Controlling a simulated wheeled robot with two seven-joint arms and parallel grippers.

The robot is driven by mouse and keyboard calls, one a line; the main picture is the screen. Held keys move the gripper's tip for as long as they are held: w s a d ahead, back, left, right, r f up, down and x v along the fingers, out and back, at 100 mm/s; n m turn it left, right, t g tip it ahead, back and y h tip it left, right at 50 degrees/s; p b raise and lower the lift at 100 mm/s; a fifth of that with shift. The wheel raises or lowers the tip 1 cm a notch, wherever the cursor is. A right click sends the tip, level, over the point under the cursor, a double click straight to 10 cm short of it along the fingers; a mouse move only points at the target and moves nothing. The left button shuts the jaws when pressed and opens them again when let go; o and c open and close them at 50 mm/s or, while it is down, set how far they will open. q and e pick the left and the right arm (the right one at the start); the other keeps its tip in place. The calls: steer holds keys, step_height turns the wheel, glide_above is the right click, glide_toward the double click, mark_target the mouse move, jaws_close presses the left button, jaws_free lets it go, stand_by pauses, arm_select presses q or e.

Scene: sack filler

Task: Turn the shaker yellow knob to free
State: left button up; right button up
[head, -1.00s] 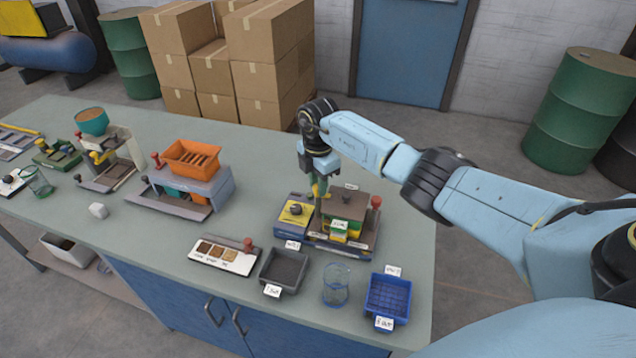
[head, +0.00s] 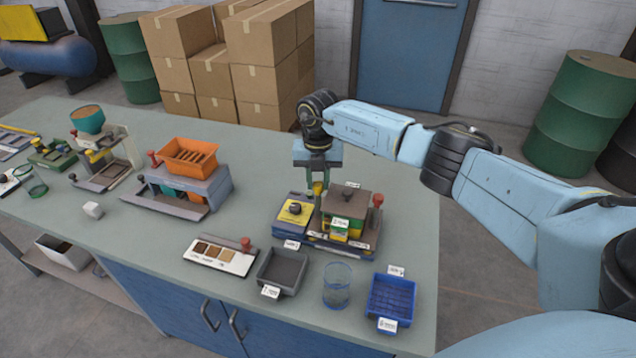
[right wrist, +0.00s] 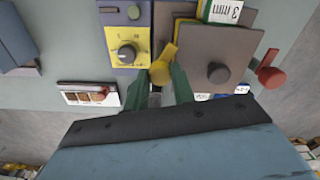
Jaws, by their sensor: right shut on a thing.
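The shaker (head: 346,204) stands near the back right of the bench, with a brown lid and yellow and green boxes on its front. Its yellow knob (head: 318,188) is at the lid's left side. My right gripper (head: 318,178) reaches down from behind and is shut on this knob. In the right wrist view, the yellow knob (right wrist: 160,72) shows at the tips of the dark green fingers (right wrist: 160,85), its narrow arm pointing up and slightly right. The fingers partly hide it. I cannot read any mark for its setting. My left gripper is not in view.
A yellow-faced box with a black dial (head: 295,210) sits close left of the knob. A red-knobbed post (head: 377,201) stands right of the shaker. In front are a grey tray (head: 281,272), a glass beaker (head: 337,285) and a blue tray (head: 391,298). Bench behind the shaker is clear.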

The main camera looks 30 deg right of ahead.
mark_target(318, 183)
steer(key=n+b, duration=0.2)
steer(key=n, duration=0.3)
steer(key=shift+r+n, duration=0.1)
steer(key=shift+n, duration=0.3)
steer(key=shift+w, duration=0.1)
stand_by(0.3)
steer(key=o, duration=1)
step_height(318, 183, up, 13)
steer(key=b, duration=0.1)
steer(key=shift+r, duration=0.2)
